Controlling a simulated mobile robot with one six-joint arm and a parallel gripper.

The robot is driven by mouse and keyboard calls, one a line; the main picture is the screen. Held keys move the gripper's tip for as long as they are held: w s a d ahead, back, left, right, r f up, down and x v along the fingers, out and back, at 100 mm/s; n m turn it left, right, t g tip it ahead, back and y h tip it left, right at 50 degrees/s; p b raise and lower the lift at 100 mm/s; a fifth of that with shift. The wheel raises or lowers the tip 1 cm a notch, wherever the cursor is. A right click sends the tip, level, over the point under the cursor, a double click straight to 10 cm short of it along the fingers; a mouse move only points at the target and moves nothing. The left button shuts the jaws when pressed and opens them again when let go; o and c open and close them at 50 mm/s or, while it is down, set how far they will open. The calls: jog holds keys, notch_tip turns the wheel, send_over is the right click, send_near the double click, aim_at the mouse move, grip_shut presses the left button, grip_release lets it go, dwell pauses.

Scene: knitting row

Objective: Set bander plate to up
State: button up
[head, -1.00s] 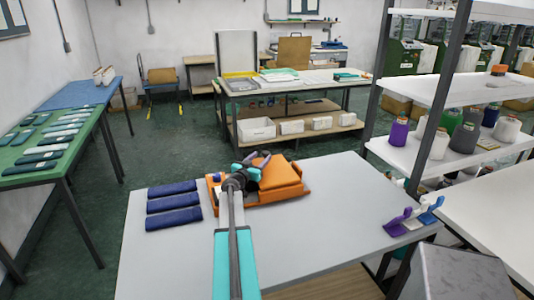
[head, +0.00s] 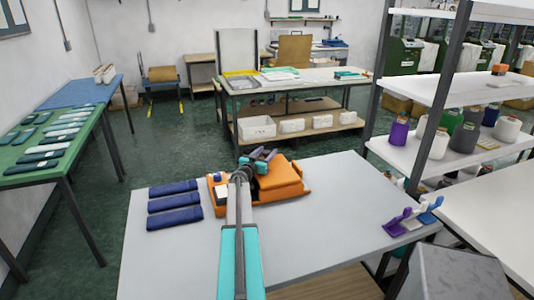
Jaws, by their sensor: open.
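The bander (head: 279,183) is an orange machine on the light grey table, with a raised orange block on top. The block sits tilted on the base; I cannot tell which part is the plate or how it is set. My gripper (head: 268,156) is at the bander's back left, over or beside the block. Its purple-grey fingers look apart, with nothing seen between them. My arm covers the left middle of the bander, so any contact is hidden.
Several folded navy bands (head: 173,203) lie left of the bander. A purple, white and blue holder (head: 411,219) stands at the table's right edge. A shelf (head: 440,145) with yarn cones rises at the right. The grey table (head: 330,220) is clear right of the bander.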

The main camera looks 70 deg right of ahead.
grip_shut()
jog(key=shift+r, duration=0.15)
